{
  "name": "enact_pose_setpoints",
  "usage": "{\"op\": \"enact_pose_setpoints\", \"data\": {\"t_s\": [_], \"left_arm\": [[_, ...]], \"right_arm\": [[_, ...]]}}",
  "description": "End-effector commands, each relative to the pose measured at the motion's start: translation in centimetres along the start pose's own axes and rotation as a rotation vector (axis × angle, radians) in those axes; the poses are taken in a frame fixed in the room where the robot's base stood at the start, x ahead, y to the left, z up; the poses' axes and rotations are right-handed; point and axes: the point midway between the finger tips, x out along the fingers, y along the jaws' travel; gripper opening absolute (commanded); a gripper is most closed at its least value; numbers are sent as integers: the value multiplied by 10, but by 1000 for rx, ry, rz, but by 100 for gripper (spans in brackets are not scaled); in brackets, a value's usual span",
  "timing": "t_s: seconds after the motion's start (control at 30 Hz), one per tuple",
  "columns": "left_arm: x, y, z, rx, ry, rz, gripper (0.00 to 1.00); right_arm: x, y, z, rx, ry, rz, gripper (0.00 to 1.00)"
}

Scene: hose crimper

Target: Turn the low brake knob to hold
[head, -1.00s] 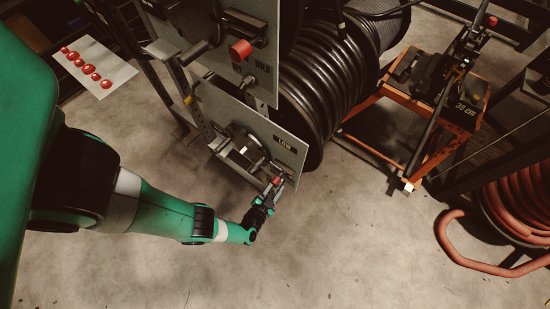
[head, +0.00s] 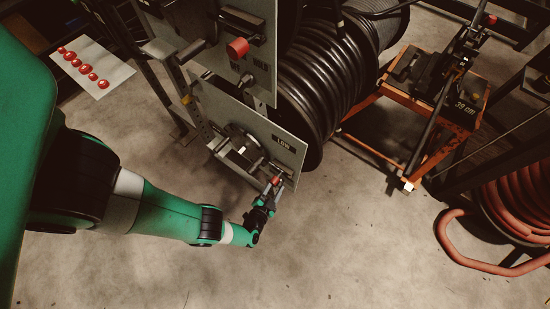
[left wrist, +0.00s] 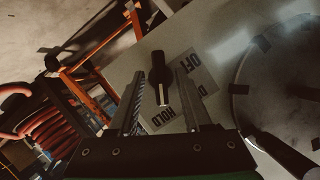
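The low brake knob (left wrist: 160,78) is black with a white line and shows in the left wrist view on the grey panel (left wrist: 135,65). Its plate (left wrist: 190,78) reads OFF and HOLD, with another word partly hidden. The white line lies on the side toward HOLD. My left gripper (left wrist: 160,80) is open, one finger on each side of the knob, with visible gaps. In the head view my left gripper (head: 272,188) is at the lower corner of the panel marked LOW (head: 283,143); the knob cannot be made out there. My right gripper is not in view.
A red grip (head: 276,180) shows beside my left gripper. A crank arm (left wrist: 280,152) is at the lower right of the wrist view. Above is another panel with a red grip (head: 238,48). An orange stand (head: 405,165) is to the right. The floor in front is clear.

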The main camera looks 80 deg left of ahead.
Motion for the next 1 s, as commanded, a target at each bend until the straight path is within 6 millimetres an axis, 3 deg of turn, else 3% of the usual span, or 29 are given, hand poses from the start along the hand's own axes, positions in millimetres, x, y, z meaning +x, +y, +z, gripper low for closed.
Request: {"op": "enact_pose_setpoints", "data": {"t_s": [0.27, 0.8, 1.0], "left_arm": [[-8, 0, -2, 1, 3, 2, 49], [-95, 1, -4, 2, 6, 7, 49], [-113, 0, -2, 0, 2, 1, 49]], "right_arm": [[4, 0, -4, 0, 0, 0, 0], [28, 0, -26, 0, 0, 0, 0], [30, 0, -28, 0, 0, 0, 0]]}}
